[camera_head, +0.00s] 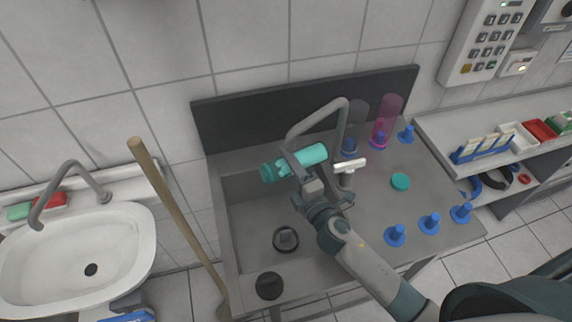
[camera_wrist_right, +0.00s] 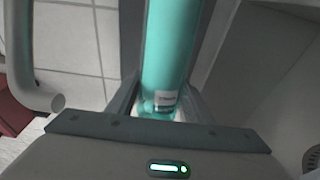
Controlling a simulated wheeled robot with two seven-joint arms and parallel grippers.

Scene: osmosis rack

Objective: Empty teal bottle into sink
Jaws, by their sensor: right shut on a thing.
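The teal bottle (camera_head: 305,157) lies nearly level in my right gripper (camera_head: 302,172), above the sink basin (camera_head: 254,187) in the head view. Its narrower neck end points left and slightly down. My right gripper is shut on the bottle; in the right wrist view the teal bottle (camera_wrist_right: 170,50) runs up between the two fingers, with a small white label near them. A round teal cap (camera_head: 400,181) lies apart on the counter to the right. Whether liquid is leaving the bottle cannot be told. My left gripper is not in view.
A tall bent faucet (camera_head: 318,113) rises close to the bottle. Blue stands (camera_head: 396,235) and a pink cylinder (camera_head: 386,117) stand on the right counter. A wooden stick (camera_head: 176,217) leans at the left, beside a white washbasin (camera_head: 120,243). A shelf (camera_head: 450,135) is at the right.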

